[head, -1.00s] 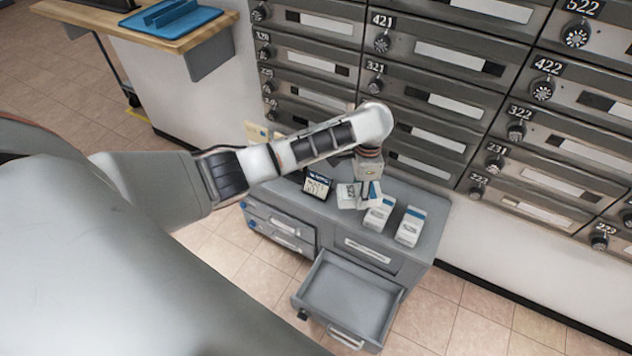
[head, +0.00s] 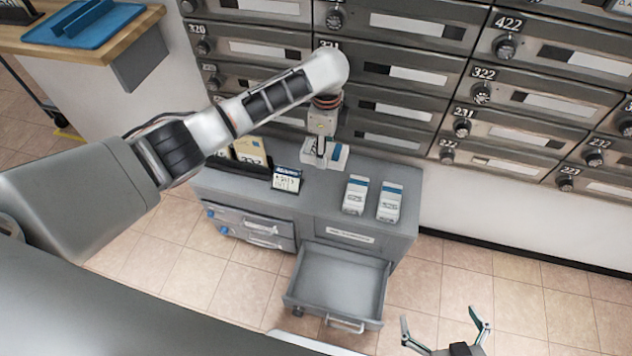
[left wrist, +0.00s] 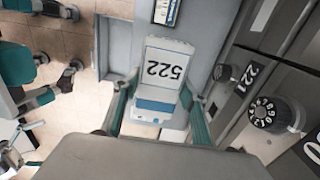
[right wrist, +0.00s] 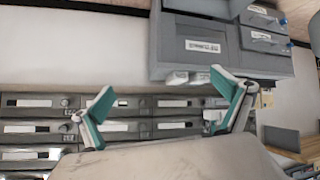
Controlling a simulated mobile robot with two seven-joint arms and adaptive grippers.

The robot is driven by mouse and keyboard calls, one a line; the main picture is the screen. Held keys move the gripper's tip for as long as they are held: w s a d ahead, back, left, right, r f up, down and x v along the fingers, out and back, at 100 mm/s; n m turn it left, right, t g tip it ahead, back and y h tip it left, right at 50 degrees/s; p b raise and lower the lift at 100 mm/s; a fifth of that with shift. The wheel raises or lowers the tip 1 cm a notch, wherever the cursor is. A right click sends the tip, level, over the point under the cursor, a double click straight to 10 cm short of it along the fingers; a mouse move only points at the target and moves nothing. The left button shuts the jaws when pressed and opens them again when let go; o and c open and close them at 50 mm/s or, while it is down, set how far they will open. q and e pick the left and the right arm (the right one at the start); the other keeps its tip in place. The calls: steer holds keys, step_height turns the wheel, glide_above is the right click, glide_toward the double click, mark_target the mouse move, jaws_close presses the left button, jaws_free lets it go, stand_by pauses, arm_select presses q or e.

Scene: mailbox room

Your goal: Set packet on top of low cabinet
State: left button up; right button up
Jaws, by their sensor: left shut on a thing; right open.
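My left gripper (head: 322,150) is shut on a white packet with a blue band (head: 338,157). In the left wrist view, that packet (left wrist: 166,72) reads "522" and sits between the two fingers (left wrist: 158,98). It is over the back part of the low grey cabinet (head: 245,187); I cannot tell whether it touches the top. Two similar packets, one at left (head: 355,195) and one at right (head: 390,202), stand on the cabinet's right part. My right gripper (head: 447,325) is open and empty over the floor; its spread fingers show in the right wrist view (right wrist: 160,105).
A small dark sign (head: 287,179) and a holder with yellowish cards (head: 248,151) stand on the cabinet. Its lower drawer (head: 338,283) is pulled out and empty. Mailboxes (head: 395,75) line the wall behind. A wooden counter (head: 75,45) with a blue tray is at left.

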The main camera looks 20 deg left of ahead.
arm_select(q)
steer(key=b, duration=0.4)
glide_above(323, 190)
steer(key=f, duration=1.1)
steer(key=shift+s+f, duration=0.15)
steer(key=shift+s, duration=0.15)
steer(key=shift+w+f+b, duration=0.2)
steer(key=shift+f+b, duration=0.1)
steer(key=shift+f, duration=0.15)
step_height(323, 190, down, 4)
steer(key=shift+s+f+b, duration=0.1)
steer(key=shift+f+b, duration=0.15)
steer(key=shift+b, duration=0.75)
steer(key=shift+r, duration=0.15)
steer(key=shift+c, duration=0.4)
steer(key=shift+r, duration=0.2)
steer(key=shift+c, duration=0.2)
steer(key=shift+f, duration=0.1)
arm_select(e)
steer(key=shift+t+y, duration=0.3)
steer(key=shift+y, duration=0.2)
steer(key=a, duration=0.1)
steer(key=w+a, duration=0.1)
steer(key=w+a+r, duration=0.1)
steer(key=shift+a, duration=0.3)
arm_select(q)
steer(key=shift+f, duration=0.15)
steer(key=o, duration=1.3)
arm_select(e)
steer(key=shift+f, duration=0.25)
